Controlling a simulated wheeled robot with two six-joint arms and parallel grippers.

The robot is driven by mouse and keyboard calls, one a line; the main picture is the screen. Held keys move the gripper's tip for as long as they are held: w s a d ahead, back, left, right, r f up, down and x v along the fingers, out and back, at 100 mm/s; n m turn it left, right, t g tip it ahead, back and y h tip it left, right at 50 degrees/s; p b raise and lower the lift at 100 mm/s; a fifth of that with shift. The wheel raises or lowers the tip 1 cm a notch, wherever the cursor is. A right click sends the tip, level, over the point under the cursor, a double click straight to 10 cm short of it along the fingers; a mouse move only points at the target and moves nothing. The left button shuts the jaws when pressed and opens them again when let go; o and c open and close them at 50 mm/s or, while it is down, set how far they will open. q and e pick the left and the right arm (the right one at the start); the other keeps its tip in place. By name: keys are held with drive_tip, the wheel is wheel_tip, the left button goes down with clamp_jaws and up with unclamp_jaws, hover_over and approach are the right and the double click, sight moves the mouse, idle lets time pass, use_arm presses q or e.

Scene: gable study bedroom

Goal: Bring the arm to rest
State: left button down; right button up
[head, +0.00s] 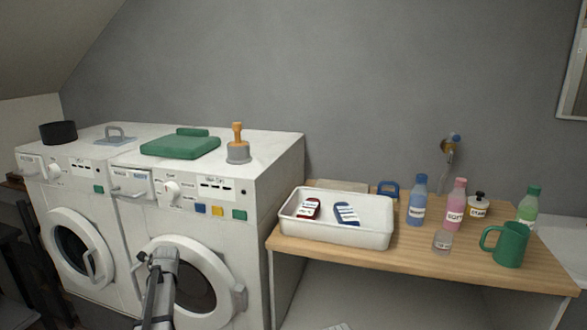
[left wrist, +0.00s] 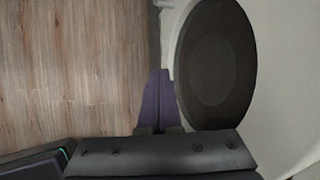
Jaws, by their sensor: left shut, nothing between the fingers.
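My left gripper (left wrist: 163,85) is in the left wrist view, its two dark purple fingers together with nothing between them. The dark round window of a washing machine door (left wrist: 215,65) is close on its right. Wood floor (left wrist: 70,75) lies on its left. In the head view a grey part of my arm rises from the bottom edge, in front of the right washing machine (head: 190,290). I cannot tell whether it touches the door. My right gripper is in neither view.
A wooden table (head: 420,262) stands right of the machines. It bears a white tray (head: 335,232), several bottles and a green mug (head: 510,245). The left machine (head: 65,215) has an open-looking handle drawer.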

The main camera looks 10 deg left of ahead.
use_arm(q)
drive_tip(key=s+d+r+n+h+p, duration=0.1)
drive_tip(key=s+d+r+n+p, duration=0.15)
drive_tip(key=d, duration=0.75)
drive_tip(key=s+d+r+n+h+p, duration=0.1)
drive_tip(key=s+d+n+p, duration=0.15)
drive_tip(key=d, duration=0.75)
drive_tip(key=s+d+r+n+g+p, duration=0.1)
drive_tip(key=s+d+r+n+p, duration=0.1)
drive_tip(key=s+d, duration=0.6)
drive_tip(key=s+d+r+n+g+h+p, duration=0.1)
drive_tip(key=s+d+r+n+g+p, duration=0.1)
drive_tip(key=s+d, duration=0.6)
drive_tip(key=s+d+r+n+g+p, duration=0.1)
drive_tip(key=s+d+r+n+p, duration=0.2)
drive_tip(key=s+d+n, duration=0.3)
drive_tip(key=s+d, duration=0.2)
drive_tip(key=shift+d+h+p, duration=0.3)
drive_tip(key=shift+d+p, duration=0.05)
drive_tip(key=shift+d, duration=0.05)
drive_tip(key=c, duration=1.6)
unclamp_jaws()
drive_tip(key=shift+r, duration=0.1)
